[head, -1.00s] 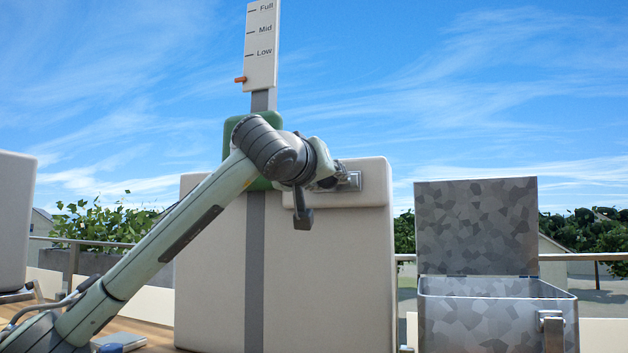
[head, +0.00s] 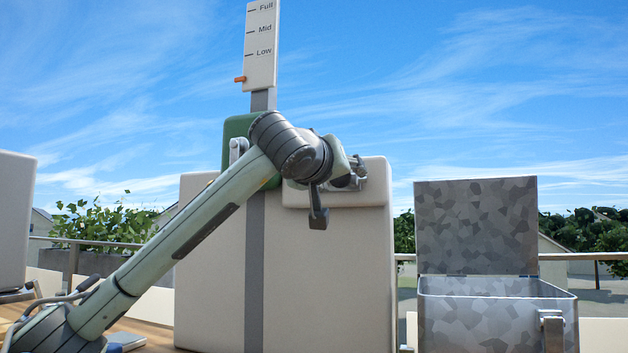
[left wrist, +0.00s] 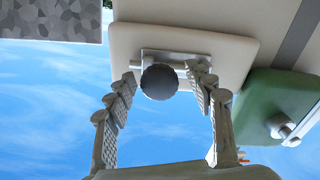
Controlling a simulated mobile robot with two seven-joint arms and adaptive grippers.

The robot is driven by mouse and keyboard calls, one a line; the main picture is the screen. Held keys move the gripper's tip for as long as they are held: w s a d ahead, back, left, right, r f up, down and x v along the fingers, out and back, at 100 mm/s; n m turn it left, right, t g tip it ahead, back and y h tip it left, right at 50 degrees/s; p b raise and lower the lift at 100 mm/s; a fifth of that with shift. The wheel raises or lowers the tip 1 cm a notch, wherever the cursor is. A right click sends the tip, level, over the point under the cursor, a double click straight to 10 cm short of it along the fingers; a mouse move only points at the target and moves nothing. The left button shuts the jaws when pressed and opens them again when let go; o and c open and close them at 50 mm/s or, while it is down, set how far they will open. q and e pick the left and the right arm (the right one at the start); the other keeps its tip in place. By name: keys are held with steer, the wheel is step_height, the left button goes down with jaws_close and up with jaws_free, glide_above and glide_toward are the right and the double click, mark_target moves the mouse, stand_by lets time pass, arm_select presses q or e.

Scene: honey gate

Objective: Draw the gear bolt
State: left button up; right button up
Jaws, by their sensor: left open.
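The gear bolt shows in the left wrist view as a dark round knob (left wrist: 160,82) in front of a silver bracket (left wrist: 178,60) on a pale raised panel (left wrist: 225,47). In the head view the panel (head: 372,194) is at the upper right of a large beige box, and my gripper covers most of the bolt. My left gripper (head: 355,173) is open there. In the left wrist view its fingers (left wrist: 161,73) stand on both sides of the knob, with gaps visible. My right gripper is not in view.
A green housing (head: 236,130) with a silver lever (head: 237,149) stands left of the panel. Above it, a white Full/Mid/Low scale (head: 261,45) has an orange pointer (head: 240,79) below Low. An open patterned metal bin (head: 478,312) stands at right, lid raised.

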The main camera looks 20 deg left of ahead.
arm_select(q)
steer(key=s+b, duration=0.2)
steer(key=s, duration=0.5)
stand_by(0.3)
steer(key=shift+a, duration=0.1)
stand_by(0.4)
